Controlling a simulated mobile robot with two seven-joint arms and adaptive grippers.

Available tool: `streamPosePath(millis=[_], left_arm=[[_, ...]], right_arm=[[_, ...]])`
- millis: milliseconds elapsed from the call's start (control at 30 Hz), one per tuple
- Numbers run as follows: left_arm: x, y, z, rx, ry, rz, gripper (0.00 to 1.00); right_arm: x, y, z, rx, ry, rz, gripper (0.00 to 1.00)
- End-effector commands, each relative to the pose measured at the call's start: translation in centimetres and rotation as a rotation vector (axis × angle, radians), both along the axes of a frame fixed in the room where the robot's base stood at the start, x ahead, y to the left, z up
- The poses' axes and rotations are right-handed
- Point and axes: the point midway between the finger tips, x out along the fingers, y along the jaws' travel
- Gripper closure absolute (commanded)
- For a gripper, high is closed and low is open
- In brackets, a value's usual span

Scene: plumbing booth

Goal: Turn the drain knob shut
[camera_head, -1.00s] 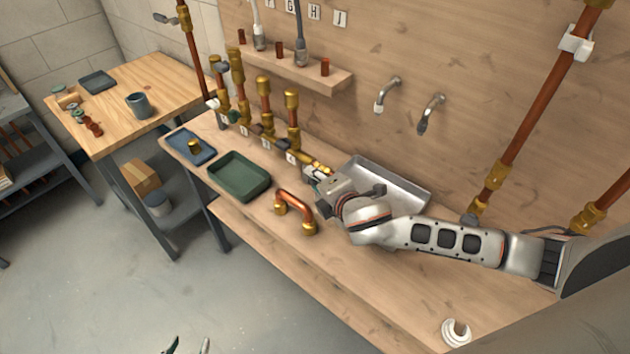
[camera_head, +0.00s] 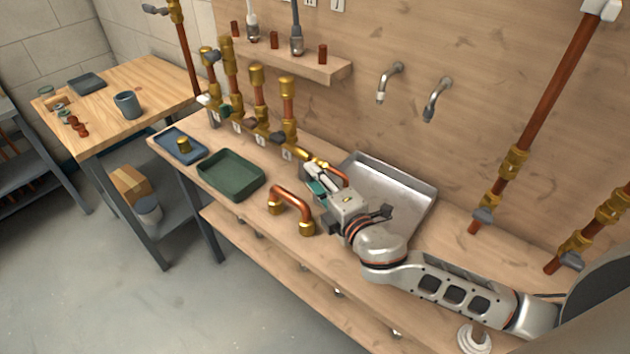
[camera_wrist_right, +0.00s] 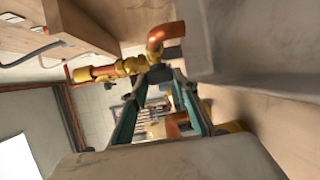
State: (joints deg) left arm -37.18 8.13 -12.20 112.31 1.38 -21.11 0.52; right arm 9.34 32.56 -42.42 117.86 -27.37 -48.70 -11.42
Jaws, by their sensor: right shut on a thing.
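The drain line is a short brass fitting (camera_head: 315,160) with a copper elbow, low at the wall beside the metal tray; its brass body also shows in the right wrist view (camera_wrist_right: 128,67). My right gripper (camera_head: 312,176) is at this fitting. In the right wrist view its teal fingers (camera_wrist_right: 157,78) close on the dark drain knob (camera_wrist_right: 156,73), just below the brass body. The gripper hides most of the knob in the head view, and its turn angle cannot be told. My left gripper is not in view.
The metal tray (camera_head: 425,215) lies just right of the gripper. A copper U-pipe (camera_head: 291,199) with brass ends and a green tray (camera_head: 258,186) are to the left on the bench. Upright valved pipes (camera_head: 288,105) stand behind. Two wall spouts (camera_head: 437,98) are above.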

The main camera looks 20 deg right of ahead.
Motion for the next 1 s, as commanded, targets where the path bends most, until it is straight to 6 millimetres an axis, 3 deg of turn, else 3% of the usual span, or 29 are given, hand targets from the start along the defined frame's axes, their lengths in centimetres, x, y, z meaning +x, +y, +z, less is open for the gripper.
streamPosePath(millis=[267, 300, 333, 667, 1000], left_arm=[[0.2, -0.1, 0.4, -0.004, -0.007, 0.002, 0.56], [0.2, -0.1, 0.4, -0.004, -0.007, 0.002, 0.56], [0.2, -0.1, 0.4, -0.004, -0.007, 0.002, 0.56], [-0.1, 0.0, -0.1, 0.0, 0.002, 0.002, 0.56], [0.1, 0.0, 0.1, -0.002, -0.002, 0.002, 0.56]], right_arm=[[-0.1, 0.1, -0.2, 0.001, 0.004, 0.002, 0.93], [-0.1, 0.1, -0.2, 0.0, 0.004, 0.002, 0.61], [-0.1, 0.1, -0.2, 0.001, 0.004, 0.002, 0.54], [-0.3, 0.0, -0.4, 0.0, 0.008, 0.001, 0.54], [-4.4, -0.8, 0.2, 0.001, 0.006, 0.001, 0.54]])
